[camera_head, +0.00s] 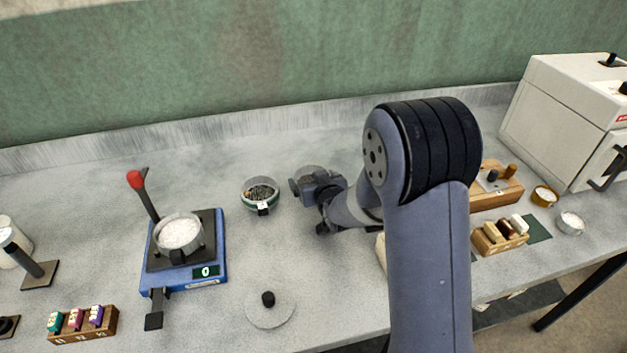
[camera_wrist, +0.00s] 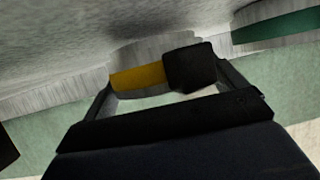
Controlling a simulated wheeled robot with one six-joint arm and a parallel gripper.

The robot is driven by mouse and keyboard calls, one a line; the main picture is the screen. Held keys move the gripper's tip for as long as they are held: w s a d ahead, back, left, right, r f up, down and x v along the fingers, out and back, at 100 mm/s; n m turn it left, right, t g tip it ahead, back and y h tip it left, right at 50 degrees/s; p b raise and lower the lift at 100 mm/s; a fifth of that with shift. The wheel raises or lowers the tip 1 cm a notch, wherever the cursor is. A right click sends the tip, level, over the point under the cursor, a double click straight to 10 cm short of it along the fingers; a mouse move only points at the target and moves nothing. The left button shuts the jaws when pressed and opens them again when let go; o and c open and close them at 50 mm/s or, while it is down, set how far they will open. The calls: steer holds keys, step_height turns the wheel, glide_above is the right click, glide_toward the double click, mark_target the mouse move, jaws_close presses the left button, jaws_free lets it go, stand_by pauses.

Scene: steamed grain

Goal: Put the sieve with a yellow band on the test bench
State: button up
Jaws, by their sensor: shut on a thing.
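The sieve with a yellow band (camera_wrist: 140,77) is between my gripper's fingers in the wrist view, with a black tab on its side. In the head view its grey rim and top (camera_head: 311,171) show just behind my gripper (camera_head: 308,188), which hides its band. My gripper is shut on it. I cannot tell whether it touches the counter. A blue device (camera_head: 217,245) with a display reading 0 and a red-knobbed lever stands to the left. A metal dish (camera_head: 178,248) of white grain with a black tab sits on it.
A green-banded sieve (camera_head: 262,207) with dark contents stands close left of my gripper; its band shows in the wrist view (camera_wrist: 275,30). A round lid (camera_head: 270,310) with a black knob lies in front. Small racks, cups and a white cabinet (camera_head: 560,115) are at right.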

steer(key=shift+f+b, duration=0.4)
steer(key=shift+b, duration=0.1)
steer(key=o, duration=0.7)
steer(key=shift+s+f, duration=0.1)
steer(key=shift+f, duration=0.05)
steer(key=shift+o, duration=0.2)
steer(key=shift+r+p, duration=0.75)
steer(key=shift+p, duration=0.4)
steer(key=b+v, duration=0.1)
steer(key=v, duration=1)
steer(key=shift+s+d+r+b, duration=0.15)
steer(key=shift+s+d+b, duration=0.05)
steer(key=shift+s+b, duration=0.2)
steer(key=shift+w, duration=0.1)
